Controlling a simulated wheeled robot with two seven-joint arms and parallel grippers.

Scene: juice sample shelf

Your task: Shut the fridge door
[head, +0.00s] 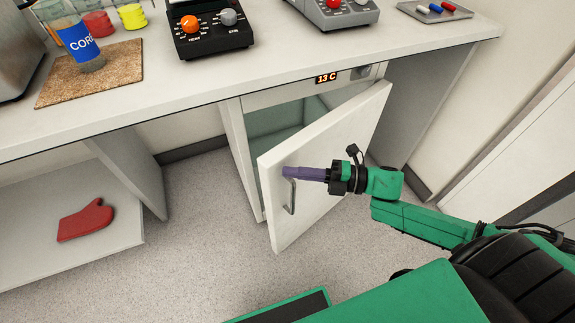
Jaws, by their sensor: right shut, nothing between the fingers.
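The fridge (241,158) stands under the counter, with a pale greenish inside showing. Its white door (340,150) is partly open and swung out toward me, hinged on its right side. A grey bar handle (290,197) is on the outer face near the door's free edge. My right gripper (286,172) is shut and empty, with purple fingers in front of the door's outer face just above the handle. I cannot tell whether the fingertips touch the door. My left gripper is not in view.
The counter (330,58) above holds a cork mat (112,68), a black stirrer (210,42), a grey device (335,14) and a small tray (408,10). A red mitt (85,220) lies on a low shelf at left. The floor (205,230) left of the door is clear.

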